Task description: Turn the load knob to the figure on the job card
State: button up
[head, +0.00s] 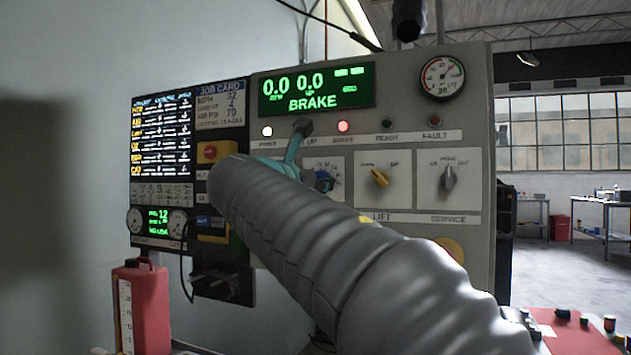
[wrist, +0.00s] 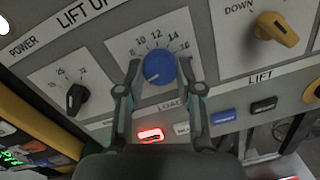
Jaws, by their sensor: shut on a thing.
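The blue load knob (wrist: 160,69) is in the middle of the wrist view, above the LOAD label. Figures from 8 to 16 can be read on the scale around it. A pale mark shows at the lower left of its face, but I cannot tell its exact setting. My gripper (wrist: 159,72) has one finger on each side of the knob and is shut on it. In the head view the knob (head: 323,181) is partly hidden by my gripper and arm. The job card (head: 220,106) is at the panel's upper left, with small, blurred figures; its second line seems to read 4.
A black knob (wrist: 77,99) is to the left, and a yellow lift knob (head: 380,178) and grey service knob (head: 448,178) are to the right. A red lamp (wrist: 151,135) glows below the load knob. The green display (head: 317,88) reads 0.0, 0.0 and BRAKE.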

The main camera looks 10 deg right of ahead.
dwell(0.5)
jog(key=o, duration=1.2)
jog(key=shift+c, duration=0.2)
jog(key=v, duration=1.2)
jog(key=shift+d, duration=0.1)
